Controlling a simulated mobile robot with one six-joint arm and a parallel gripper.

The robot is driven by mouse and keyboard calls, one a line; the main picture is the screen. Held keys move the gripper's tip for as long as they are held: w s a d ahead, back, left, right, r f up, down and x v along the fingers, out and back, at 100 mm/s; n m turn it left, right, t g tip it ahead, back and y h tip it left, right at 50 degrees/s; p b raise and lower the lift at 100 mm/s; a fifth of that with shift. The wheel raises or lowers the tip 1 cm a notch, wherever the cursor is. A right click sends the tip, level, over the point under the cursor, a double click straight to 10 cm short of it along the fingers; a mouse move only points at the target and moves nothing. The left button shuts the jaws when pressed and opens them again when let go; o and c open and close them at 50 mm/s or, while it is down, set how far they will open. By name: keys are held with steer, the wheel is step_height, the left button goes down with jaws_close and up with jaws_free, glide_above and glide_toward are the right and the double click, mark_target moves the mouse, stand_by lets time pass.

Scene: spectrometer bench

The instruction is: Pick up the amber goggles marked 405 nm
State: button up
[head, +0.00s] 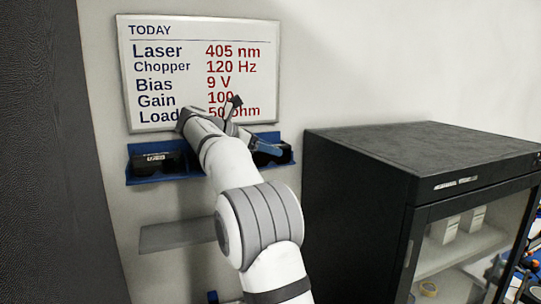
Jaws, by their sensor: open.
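A pair of dark goggles (158,161) with a pale label sits at the left of a blue wall shelf (135,179). The label's print is too small to read. Another dark pair of goggles (278,154) sits at the right of the shelf, partly behind my gripper. I cannot make out an amber colour or a 405 nm mark on either. My arm hides the shelf's middle. My gripper (246,124) is open, in front of the shelf's right half and the board's lower edge. Whether it touches anything cannot be told.
A whiteboard (190,35) above the shelf lists Laser 405 nm, Chopper 120 Hz and Bias 9 V, its lower lines partly covered. A grey shelf (175,236) is below. A black cabinet (352,215) with a glass front stands at right. A dark panel (40,150) borders the left.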

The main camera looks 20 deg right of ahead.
steer(key=shift+c, duration=0.2)
jaws_close()
stand_by(0.3)
